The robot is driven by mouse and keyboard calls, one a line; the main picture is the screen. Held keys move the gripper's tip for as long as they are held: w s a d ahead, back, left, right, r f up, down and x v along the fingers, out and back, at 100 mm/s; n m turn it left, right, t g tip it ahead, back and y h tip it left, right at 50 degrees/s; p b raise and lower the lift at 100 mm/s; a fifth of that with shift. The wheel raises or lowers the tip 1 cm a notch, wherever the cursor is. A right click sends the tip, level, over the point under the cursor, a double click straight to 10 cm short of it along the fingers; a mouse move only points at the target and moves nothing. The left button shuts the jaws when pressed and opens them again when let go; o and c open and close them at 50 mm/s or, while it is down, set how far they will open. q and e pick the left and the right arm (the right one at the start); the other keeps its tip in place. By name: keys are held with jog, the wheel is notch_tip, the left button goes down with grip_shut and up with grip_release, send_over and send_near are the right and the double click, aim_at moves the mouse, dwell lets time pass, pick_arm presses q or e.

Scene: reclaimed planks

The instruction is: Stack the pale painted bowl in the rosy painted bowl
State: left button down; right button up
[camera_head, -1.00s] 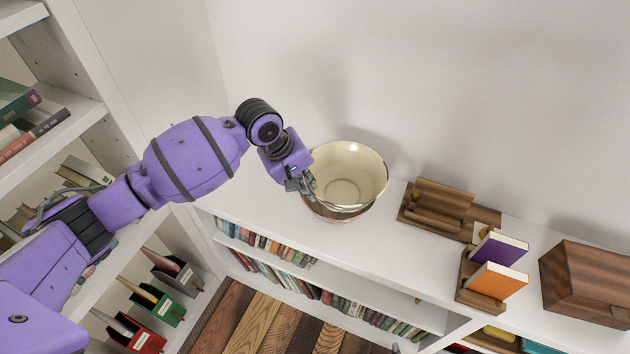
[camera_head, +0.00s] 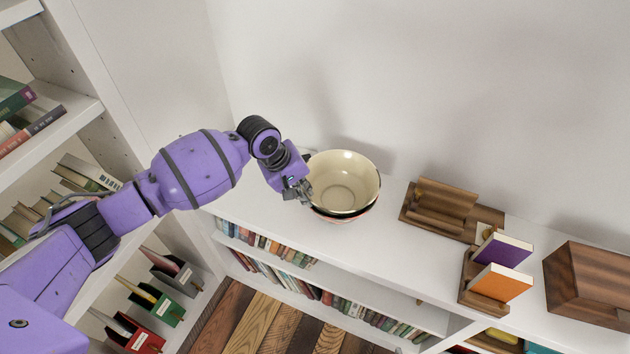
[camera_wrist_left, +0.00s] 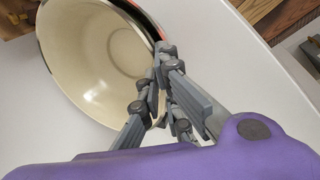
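The pale painted bowl (camera_head: 345,183), cream inside, sits low over the rosy painted bowl (camera_head: 348,218) on the white shelf top. Only a thin reddish and dark band of the rosy bowl shows beneath it. Whether the pale bowl rests fully inside cannot be told. My left gripper (camera_head: 306,191) is at the pale bowl's left rim. In the left wrist view the fingers (camera_wrist_left: 160,78) are closed on the rim of the pale bowl (camera_wrist_left: 95,60), and a strip of the rosy bowl (camera_wrist_left: 146,17) shows behind it. My right gripper is in neither view.
Right of the bowls are a wooden stand (camera_head: 440,208), a book holder with a purple book (camera_head: 502,250) and an orange book (camera_head: 500,283), and a wooden box (camera_head: 590,285). A wall rises behind. A tall bookcase (camera_head: 75,125) stands at the left.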

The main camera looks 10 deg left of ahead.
pick_arm(q)
jog(key=c, duration=2.4)
grip_release()
jog(key=shift+f, duration=0.2)
jog(key=o, duration=0.4)
jog(key=shift+s, duration=0.1)
